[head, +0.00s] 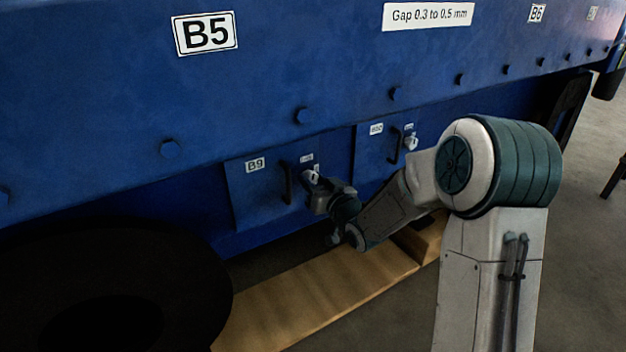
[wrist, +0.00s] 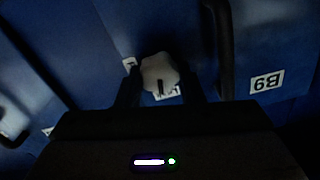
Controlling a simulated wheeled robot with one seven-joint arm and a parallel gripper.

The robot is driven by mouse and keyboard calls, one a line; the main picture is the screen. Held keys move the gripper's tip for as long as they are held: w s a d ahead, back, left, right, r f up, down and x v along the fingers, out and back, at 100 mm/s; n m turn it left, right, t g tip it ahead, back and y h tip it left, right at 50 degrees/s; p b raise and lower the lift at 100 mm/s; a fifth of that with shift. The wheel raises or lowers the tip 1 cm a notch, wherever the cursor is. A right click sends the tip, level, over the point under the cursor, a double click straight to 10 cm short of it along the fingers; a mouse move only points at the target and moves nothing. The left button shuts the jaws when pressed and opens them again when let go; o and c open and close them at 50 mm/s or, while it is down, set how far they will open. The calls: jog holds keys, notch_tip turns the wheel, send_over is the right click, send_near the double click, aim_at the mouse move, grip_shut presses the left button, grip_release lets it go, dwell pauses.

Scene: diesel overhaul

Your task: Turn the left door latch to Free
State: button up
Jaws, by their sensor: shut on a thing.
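The left door (head: 262,190) is a blue panel marked B9, with a dark vertical handle (head: 287,183) and a pale latch (head: 311,177) to the handle's right. My gripper (head: 317,184) is at this latch. In the wrist view, my gripper (wrist: 160,88) has its two dark fingers on either side of the pale, rounded latch knob (wrist: 158,70) and is shut on it. A short dark mark shows on the knob. The small label behind the knob is partly covered, and its words cannot be read.
A second blue door (head: 372,160) with its own handle (head: 394,142) and pale latch (head: 411,143) is to the right. A wooden plank (head: 320,295) lies on the floor below. A dark round shape (head: 110,285) fills the lower left.

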jog(key=m+p, duration=0.1)
jog(key=m, duration=0.3)
jog(key=shift+r+m+p, duration=0.1)
jog(key=shift+m+p, duration=0.2)
jog(key=shift+p, duration=0.1)
jog(key=m+p, duration=0.2)
jog(key=m, duration=0.1)
jog(key=shift+m, duration=0.4)
jog(key=m+p, duration=0.2)
jog(key=m, duration=0.1)
jog(key=shift+f+m+p, duration=0.2)
jog(key=shift+m+p, duration=0.65)
jog(key=shift+m, duration=1.05)
jog(key=o, duration=1)
jog(key=shift+d, duration=0.1)
